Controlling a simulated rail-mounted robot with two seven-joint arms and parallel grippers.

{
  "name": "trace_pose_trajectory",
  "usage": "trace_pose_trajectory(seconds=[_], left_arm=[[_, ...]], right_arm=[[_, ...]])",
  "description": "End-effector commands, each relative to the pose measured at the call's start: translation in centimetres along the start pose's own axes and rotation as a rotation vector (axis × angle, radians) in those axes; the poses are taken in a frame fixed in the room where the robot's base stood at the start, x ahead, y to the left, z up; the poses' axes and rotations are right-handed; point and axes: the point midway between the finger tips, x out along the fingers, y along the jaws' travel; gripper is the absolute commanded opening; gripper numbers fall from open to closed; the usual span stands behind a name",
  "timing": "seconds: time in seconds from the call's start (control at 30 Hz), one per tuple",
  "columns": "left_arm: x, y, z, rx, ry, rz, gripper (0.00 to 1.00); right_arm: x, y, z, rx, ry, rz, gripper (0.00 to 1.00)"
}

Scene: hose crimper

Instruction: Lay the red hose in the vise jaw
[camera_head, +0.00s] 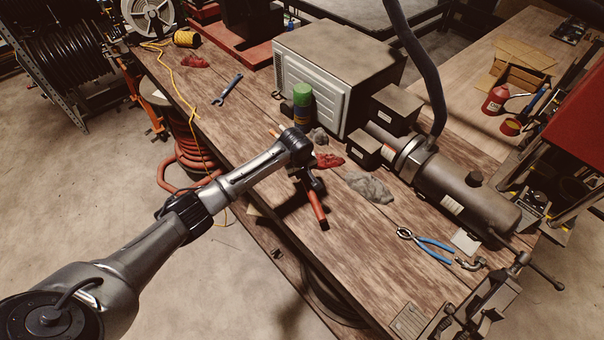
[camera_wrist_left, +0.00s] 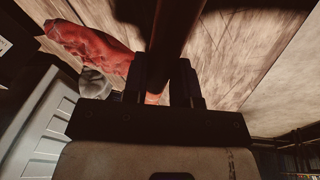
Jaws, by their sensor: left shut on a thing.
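The red hose (camera_head: 317,207) is a short, straight, orange-red length over the wooden workbench. My left gripper (camera_head: 306,176) is shut around it near its middle, with the hose sticking out on both sides. In the left wrist view the hose (camera_wrist_left: 173,38) runs between the two dark fingers (camera_wrist_left: 167,85), mostly in shadow. Whether it touches the bench top is hard to tell. The vise (camera_head: 488,302) stands at the bench's near right end, well apart from the hose. No hose shows in it. My right gripper is not in view.
A red rag (camera_head: 328,161) and a grey rag (camera_head: 369,187) lie by the gripper. Blue-handled pliers (camera_head: 430,245) lie between hose and vise. A grey motor-like cylinder (camera_head: 465,200), a white-fronted box (camera_head: 310,90) and a green-topped can (camera_head: 302,100) stand behind. Bare bench (camera_head: 350,255) lies towards the vise.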

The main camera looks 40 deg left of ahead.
Motion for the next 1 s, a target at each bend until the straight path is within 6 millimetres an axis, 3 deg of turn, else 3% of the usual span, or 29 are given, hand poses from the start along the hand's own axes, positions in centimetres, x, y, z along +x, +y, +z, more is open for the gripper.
trace_pose_trajectory(seconds=[0.2,1.0], left_arm=[[1.6,-0.2,0.2,0.000,0.002,0.001,0.00],[2.8,-0.4,0.4,0.000,0.002,0.001,0.00]], right_arm=[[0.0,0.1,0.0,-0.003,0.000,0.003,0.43],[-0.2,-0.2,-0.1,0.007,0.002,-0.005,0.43]])
